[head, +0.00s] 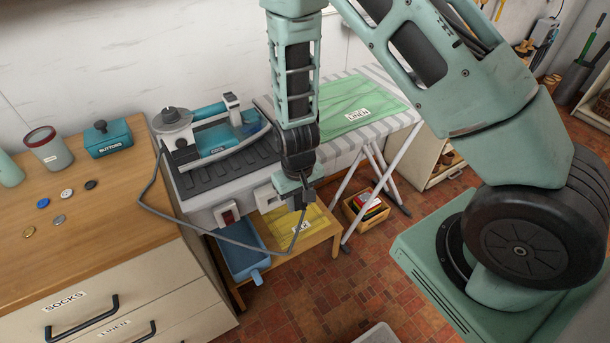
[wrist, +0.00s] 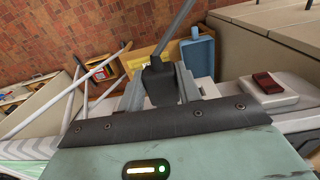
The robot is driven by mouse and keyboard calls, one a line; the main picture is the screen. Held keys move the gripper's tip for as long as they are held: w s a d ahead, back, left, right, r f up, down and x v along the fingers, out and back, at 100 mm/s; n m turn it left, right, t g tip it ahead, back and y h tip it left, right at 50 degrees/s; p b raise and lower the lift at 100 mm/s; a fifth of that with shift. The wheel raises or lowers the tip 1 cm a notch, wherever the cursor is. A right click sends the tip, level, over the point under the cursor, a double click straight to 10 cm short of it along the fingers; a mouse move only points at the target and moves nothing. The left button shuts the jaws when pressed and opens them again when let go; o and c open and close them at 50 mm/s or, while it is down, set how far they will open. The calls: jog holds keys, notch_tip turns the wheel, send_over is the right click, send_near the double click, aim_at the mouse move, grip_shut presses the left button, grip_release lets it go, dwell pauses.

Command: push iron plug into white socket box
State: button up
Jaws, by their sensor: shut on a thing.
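My gripper (head: 301,197) is shut on the black iron plug (wrist: 160,82), seen between the fingers in the wrist view, with its grey cord running up from it. In the head view the plug is mostly hidden by my gripper. The white socket box (head: 267,198) is on the front side of the ironing unit, just left of my gripper; part of it shows behind a finger in the wrist view (wrist: 207,88). I cannot see its opening or whether the plug touches it. The blue and grey iron (head: 218,139) rests on top of the unit.
A red switch (head: 227,215) sits left of the socket box. The cord (head: 150,208) loops from the iron below the unit to my gripper. A blue bin (head: 243,258) and a yellow cloth (head: 295,228) are below. The striped ironing board (head: 395,122) is behind right.

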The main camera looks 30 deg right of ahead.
jog(key=s+a+f, duration=0.4)
jog(key=s, duration=0.1)
jog(key=shift+w, duration=2.9)
jog(key=shift+w, duration=1.25)
jog(key=o, duration=1)
jog(key=shift+o, duration=0.2)
notch_tip(320, 180, up, 18)
jog(key=f+b, duration=0.1)
jog(key=b, duration=0.1)
jog(key=s+a+r+n, duration=0.3)
jog(key=s+r+n, duration=0.1)
jog(key=s, duration=0.7)
jog(key=s+a+r+n, duration=0.3)
jog(key=s+r, duration=0.4)
jog(key=s, duration=0.4)
jog(key=shift+s+r+n+y, duration=0.15)
jog(key=shift+s+n+y, duration=0.1)
jog(key=shift+n+y, duration=0.2)
